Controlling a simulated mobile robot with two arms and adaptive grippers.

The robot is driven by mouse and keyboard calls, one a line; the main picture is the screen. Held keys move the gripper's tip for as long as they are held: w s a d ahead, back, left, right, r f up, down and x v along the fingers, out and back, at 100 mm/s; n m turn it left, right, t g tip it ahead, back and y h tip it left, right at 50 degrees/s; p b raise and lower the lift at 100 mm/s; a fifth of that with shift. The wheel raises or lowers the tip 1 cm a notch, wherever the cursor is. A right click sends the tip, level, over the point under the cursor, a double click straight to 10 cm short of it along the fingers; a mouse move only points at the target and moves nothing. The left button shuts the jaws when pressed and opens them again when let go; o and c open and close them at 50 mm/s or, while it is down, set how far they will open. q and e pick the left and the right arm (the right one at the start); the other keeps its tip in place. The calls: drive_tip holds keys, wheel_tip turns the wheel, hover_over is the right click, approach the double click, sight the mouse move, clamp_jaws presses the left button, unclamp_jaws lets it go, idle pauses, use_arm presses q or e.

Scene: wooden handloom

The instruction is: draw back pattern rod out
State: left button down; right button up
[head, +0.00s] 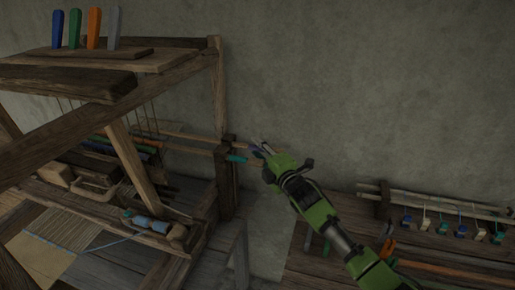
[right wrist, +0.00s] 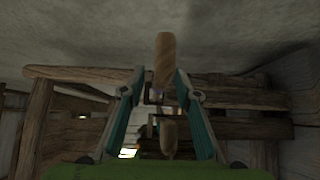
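Two pale wooden pattern rods stick out of the loom's right side in the head view. The back one (head: 178,132) runs toward my right gripper (head: 262,147); the front one (head: 190,150) lies just below, near a teal piece (head: 237,158). In the right wrist view, my right gripper (right wrist: 160,75) has its two teal fingers apart, with a rounded wooden rod end (right wrist: 165,58) between them. A gap shows on the left of that rod end. A second wooden end (right wrist: 168,138) shows lower between the fingers. My left gripper is not in view.
The loom's dark upright post (head: 226,180) stands left of my right gripper. A rack with small hanging coloured pieces (head: 440,205) sits on the bench (head: 330,262) at right. Coloured handles (head: 75,28) stand on the loom's top. The plaster wall (head: 370,90) is behind.

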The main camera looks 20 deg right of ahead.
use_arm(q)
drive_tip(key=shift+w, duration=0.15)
use_arm(e)
drive_tip(key=shift+w, duration=0.3)
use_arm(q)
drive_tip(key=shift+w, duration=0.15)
use_arm(e)
clamp_jaws()
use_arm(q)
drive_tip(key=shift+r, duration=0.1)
